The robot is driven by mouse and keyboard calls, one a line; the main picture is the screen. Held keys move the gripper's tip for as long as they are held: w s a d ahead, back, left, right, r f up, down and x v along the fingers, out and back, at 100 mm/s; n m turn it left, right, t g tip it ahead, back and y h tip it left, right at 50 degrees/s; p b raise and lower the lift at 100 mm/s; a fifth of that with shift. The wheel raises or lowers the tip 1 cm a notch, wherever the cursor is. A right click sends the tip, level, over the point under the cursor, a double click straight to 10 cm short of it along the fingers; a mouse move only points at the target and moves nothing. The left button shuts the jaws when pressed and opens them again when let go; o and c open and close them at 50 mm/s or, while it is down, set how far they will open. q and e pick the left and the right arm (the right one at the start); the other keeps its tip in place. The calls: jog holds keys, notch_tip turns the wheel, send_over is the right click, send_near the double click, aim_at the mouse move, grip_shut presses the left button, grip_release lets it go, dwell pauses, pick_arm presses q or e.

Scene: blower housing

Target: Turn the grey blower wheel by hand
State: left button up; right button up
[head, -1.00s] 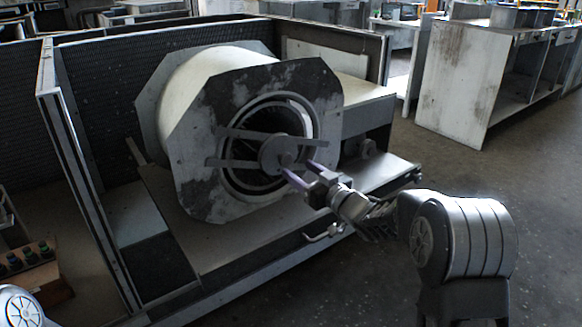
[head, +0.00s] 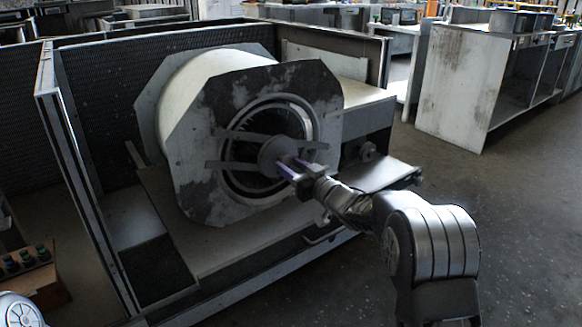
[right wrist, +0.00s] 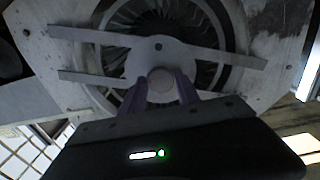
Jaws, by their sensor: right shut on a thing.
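The grey blower wheel (head: 268,120) sits inside the round opening of the blower housing (head: 200,140), with its vanes showing behind a flat hub plate and two crossbars. It also shows in the right wrist view (right wrist: 150,24). My right gripper (head: 285,163) is at the wheel's centre. In the right wrist view its purple fingers (right wrist: 161,82) stand on either side of a pale round hub knob (right wrist: 161,78) and are shut on it. The fingers hide part of the hub in the head view. My left gripper is out of view.
The housing stands on a platform (head: 225,250) between dark cabinet panels (head: 75,175). A wooden box of dark bottles (head: 35,270) is at lower left. Benches (head: 460,95) stand at back right. The floor (head: 530,210) at right is clear.

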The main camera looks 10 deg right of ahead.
grip_shut()
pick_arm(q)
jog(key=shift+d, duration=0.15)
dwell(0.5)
